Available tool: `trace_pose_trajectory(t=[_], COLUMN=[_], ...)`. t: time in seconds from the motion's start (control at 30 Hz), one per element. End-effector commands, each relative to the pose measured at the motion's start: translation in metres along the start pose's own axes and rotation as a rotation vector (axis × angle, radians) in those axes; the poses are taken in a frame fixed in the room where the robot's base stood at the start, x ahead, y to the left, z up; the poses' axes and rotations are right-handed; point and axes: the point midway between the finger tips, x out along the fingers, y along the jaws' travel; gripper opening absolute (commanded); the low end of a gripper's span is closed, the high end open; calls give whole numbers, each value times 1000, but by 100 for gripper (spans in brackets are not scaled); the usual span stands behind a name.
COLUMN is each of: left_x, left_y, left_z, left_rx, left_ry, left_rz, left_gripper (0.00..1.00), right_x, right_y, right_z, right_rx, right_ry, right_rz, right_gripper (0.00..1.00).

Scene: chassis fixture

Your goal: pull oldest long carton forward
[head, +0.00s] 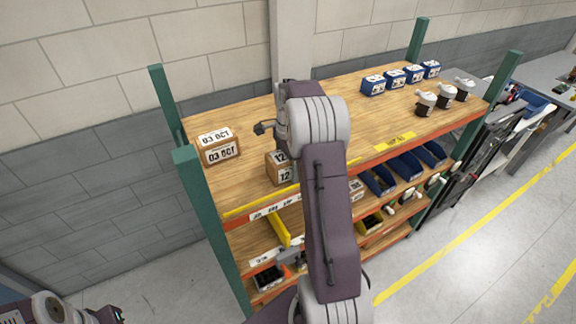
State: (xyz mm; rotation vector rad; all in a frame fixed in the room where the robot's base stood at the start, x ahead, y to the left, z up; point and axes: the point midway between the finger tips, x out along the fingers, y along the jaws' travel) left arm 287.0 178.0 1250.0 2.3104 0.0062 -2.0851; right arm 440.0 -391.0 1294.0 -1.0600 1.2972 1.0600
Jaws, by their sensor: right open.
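A brown carton (219,150) with white labels reading "03 OCT" stands near the left end of the wooden top shelf, set back from the front edge. A second carton (275,172) stands to its right and nearer the front. Its labels begin with "12"; the rest is hidden behind my right arm. My right gripper (262,128) is above the shelf, to the right of the "03 OCT" carton and behind the second one. It is open and appears clear of both.
The top shelf (350,122) has green posts and a yellow strip along its front left edge. Blue boxes (374,85) and several dark jars with white tops (426,103) stand on its right half. Blue bins (405,166) are below. Bare wood lies between cartons and boxes.

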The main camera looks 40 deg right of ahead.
Motion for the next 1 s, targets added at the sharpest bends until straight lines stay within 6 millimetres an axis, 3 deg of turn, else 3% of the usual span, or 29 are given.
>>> trace_pose_trajectory(t=[0.2,0.6,1.0], left_x=[3,10,10], left_y=[0,0,0], left_z=[0,1,1], left_rx=[0,0,0], left_ry=[0,0,0], left_rz=[0,0,0], left_gripper=[0,0,0], right_x=[-8,-81,-90], right_y=[0,-2,-1], right_z=[0,0,0], right_rx=[0,0,0], right_ry=[0,1,0], right_rz=[2,-1,1], right_gripper=[89,89,89])
